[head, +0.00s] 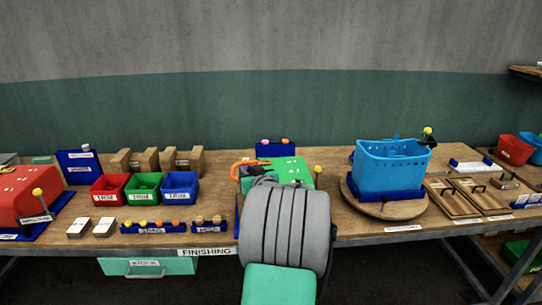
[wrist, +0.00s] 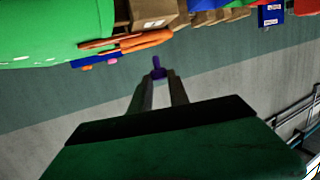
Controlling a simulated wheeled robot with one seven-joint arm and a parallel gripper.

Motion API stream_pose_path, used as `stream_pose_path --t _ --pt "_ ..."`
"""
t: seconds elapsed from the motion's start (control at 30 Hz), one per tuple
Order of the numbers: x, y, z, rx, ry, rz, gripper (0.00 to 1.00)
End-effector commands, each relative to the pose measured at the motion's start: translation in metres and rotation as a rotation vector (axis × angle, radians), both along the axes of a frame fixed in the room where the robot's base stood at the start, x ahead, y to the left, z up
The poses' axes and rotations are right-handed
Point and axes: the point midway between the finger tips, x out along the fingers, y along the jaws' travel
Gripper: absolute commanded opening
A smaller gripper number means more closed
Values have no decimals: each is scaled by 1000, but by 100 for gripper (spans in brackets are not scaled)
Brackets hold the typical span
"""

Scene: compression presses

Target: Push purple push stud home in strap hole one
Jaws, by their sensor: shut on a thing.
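The purple push stud (wrist: 157,66) is held between the fingertips of my gripper (wrist: 157,75) in the wrist view, its end sticking out past them. An orange strap (wrist: 150,41) shows beside the green block (wrist: 50,25), apart from the stud in the picture. In the head view the orange strap (head: 240,168) lies at the left edge of the green block (head: 290,170). My grey and green arm hides the front of the block and my gripper there. I cannot make out strap hole one in either view.
A blue rack (head: 276,150) with small coloured studs stands behind the green block. Red, green and blue bins (head: 145,189) stand to the left. A yellow-topped post (head: 317,170) is close on the right, then a blue basket (head: 392,168) on a round board.

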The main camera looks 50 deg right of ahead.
Motion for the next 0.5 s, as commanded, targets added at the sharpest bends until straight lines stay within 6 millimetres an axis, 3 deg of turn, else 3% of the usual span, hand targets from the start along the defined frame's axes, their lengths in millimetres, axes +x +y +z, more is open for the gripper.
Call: stream_pose_path --t 0.03,0.1,0.2,0.5 --pt "-12 -22 11 -1 1 -44 0" --pt "-25 -46 22 -1 1 -94 0" --pt "-37 -65 31 0 1 -138 0" --pt "-42 -72 34 2 1 -153 0"
